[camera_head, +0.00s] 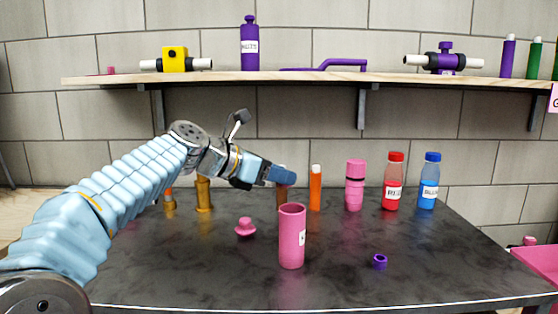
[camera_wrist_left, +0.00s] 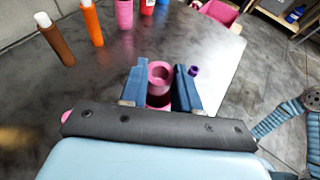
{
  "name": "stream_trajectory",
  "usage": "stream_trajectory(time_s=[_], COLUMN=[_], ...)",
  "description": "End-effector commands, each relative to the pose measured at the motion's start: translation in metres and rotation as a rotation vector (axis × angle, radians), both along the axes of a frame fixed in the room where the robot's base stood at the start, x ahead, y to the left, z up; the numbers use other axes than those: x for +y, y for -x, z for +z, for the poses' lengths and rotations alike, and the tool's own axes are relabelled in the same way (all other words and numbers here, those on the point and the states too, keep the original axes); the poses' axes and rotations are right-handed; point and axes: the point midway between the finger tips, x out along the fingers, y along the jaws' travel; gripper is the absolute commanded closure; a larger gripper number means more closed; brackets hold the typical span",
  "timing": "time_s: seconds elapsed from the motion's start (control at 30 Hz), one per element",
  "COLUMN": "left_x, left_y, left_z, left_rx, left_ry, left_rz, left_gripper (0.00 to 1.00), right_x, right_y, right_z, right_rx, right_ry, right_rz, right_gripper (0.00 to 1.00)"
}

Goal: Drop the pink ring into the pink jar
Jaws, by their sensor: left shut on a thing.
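The pink jar (camera_head: 291,240) stands upright and open near the front middle of the dark table, with a white label on its side. My left gripper (camera_head: 284,175) is above the jar's mouth, apart from it. In the left wrist view, the left gripper (camera_wrist_left: 160,88) is shut on the pink ring (camera_wrist_left: 160,71), which sits between its two blue fingers. A dark pink opening, probably the jar's, shows just below the ring. The ring is hidden behind the fingers in the head view. My right gripper is not in view.
A pink knobbed lid (camera_head: 245,228) lies left of the jar and a small purple ring (camera_head: 379,261) lies right. Behind stand an orange tube (camera_head: 315,188), a pink bottle (camera_head: 355,185), a red bottle (camera_head: 393,183) and a blue bottle (camera_head: 429,183). A shelf (camera_head: 300,76) hangs behind.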

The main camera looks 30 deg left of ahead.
Motion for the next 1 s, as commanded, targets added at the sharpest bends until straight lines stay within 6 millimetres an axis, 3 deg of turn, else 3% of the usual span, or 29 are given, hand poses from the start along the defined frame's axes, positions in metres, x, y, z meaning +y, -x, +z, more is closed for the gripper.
stream_trajectory(time_s=[0.37,0.4,0.6,1.0], left_x=[0.0004,0.0004,0.0003,0.0054], left_y=[0.0002,0.0002,0.0001,0.0098], left_z=[-0.0085,-0.0085,-0.0084,-0.0037], left_rx=[-0.002,-0.002,-0.001,-0.002], left_ry=[-0.001,-0.001,-0.001,-0.002], left_rz=[0.001,0.001,0.001,0.002], left_gripper=[0.97,0.67,0.39,0.39], right_x=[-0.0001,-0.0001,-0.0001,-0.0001], right_y=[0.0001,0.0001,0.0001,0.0], right_z=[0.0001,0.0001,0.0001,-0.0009], right_rx=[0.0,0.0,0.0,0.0], right_ry=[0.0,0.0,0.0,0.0], right_rz=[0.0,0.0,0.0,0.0], right_gripper=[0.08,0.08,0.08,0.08])
